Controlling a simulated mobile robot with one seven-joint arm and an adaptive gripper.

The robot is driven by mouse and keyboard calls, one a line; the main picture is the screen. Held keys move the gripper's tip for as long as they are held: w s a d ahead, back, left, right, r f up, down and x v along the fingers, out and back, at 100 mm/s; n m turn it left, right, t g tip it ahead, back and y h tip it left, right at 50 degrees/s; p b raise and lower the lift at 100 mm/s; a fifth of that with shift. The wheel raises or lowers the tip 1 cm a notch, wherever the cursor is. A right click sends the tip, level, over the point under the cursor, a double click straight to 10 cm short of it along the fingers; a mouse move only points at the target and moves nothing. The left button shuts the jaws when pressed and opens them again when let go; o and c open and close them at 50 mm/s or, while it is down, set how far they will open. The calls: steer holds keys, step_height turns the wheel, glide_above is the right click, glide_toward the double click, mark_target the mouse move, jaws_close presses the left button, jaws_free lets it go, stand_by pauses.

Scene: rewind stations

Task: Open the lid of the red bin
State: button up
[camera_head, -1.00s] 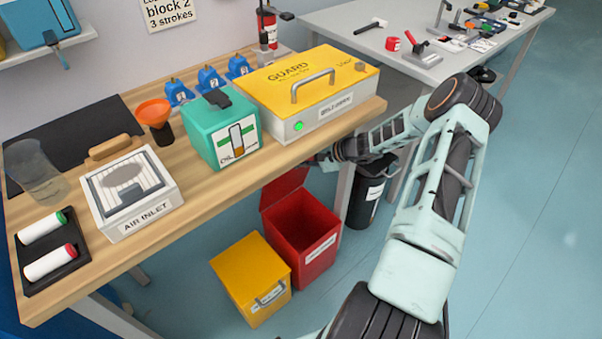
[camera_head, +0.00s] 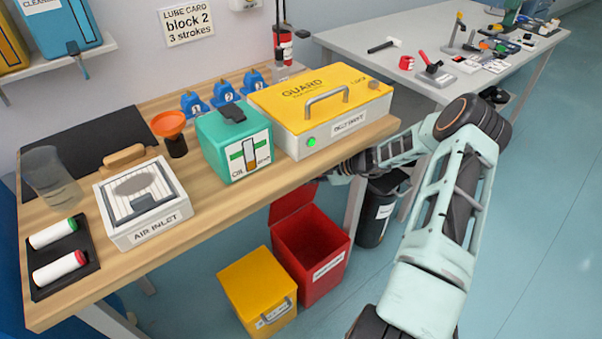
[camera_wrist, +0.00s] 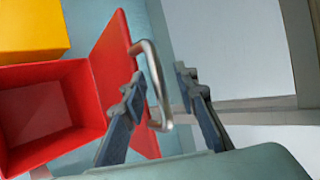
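The red bin (camera_head: 312,260) stands on the floor beneath the front edge of the wooden bench, its inside open to view and empty. Its lid (camera_head: 292,204) stands raised at the back edge, partly hidden by the bench. In the wrist view the lid (camera_wrist: 112,62) is a red panel beside the open bin (camera_wrist: 45,110), with a silver handle (camera_wrist: 152,78) on it. My gripper (camera_wrist: 160,75) is open, its two fingers apart on either side of the handle. In the head view my gripper (camera_head: 332,177) is at the bench edge above the bin, its fingertips mostly hidden.
A closed yellow bin (camera_head: 258,291) stands left of the red bin. A black bin (camera_head: 374,214) is at the right, behind my arm. The wooden bench (camera_head: 225,207) overhangs and carries the yellow guard box (camera_head: 320,100) and teal oil box (camera_head: 233,142). Floor at the right is clear.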

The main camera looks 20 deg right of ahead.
steer(key=s+d+r, duration=0.2)
steer(key=s+d, duration=0.9)
steer(key=d, duration=0.1)
steer(key=shift+r, duration=0.35)
steer(key=shift+c, duration=0.5)
